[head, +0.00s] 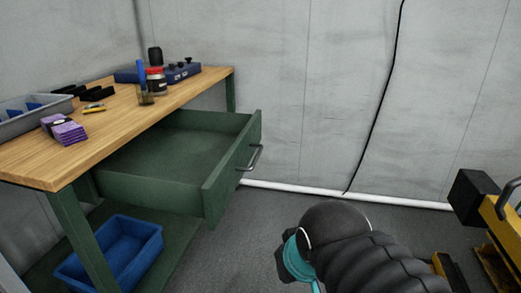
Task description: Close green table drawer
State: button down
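The green drawer (182,153) of the wooden-topped table (120,117) is pulled well out to the right. Its inside looks empty. Its front panel (232,165) carries a grey bar handle (250,158). My arm shows at the bottom right, in a dark ribbed cover with a turquoise band, apart from the drawer front and lower in the picture. The fingertips of my gripper are not visible.
On the table top are a purple bundle (65,130), a grey tray (28,117), a jar (156,80) and a dark blue device (183,72). A blue bin (112,252) sits below. Yellow equipment (498,222) stands at right. Grey floor (235,235) before the drawer is clear.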

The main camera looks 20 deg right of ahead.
aim_at(192, 163)
jog(key=k, duration=0.35)
jog(key=z, duration=0.95)
jog(key=i, duration=0.7)
jog(key=u, duration=0.1)
